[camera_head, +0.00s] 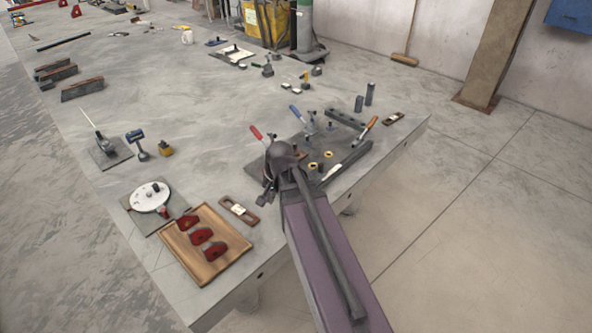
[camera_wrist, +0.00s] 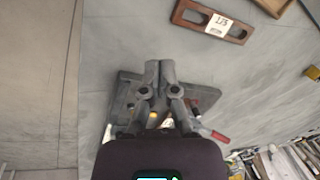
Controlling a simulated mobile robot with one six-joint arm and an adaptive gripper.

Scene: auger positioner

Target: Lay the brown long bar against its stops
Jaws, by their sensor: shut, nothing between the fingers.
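My gripper (camera_head: 266,196) is shut and empty at the near left edge of the dark fixture plate (camera_head: 254,171). In the wrist view its fingertips (camera_wrist: 152,66) are together, with the plate (camera_wrist: 126,98) behind them. My arm hides part of the plate. Several dark bars with brown, rusty-looking faces lie at the far left of the table; the nearest and longest-looking one (camera_head: 82,90) lies apart from the others. I cannot tell surely which is the brown long bar. The stops on the plate are too small to make out.
Red (camera_head: 257,133), blue (camera_head: 296,111) and orange (camera_head: 371,123) handles rise around the plate. A brown slotted block (camera_head: 238,209) lies left of it, also in the wrist view (camera_wrist: 190,14). A wooden tray (camera_head: 222,277) holds red pieces. The table's middle is clear.

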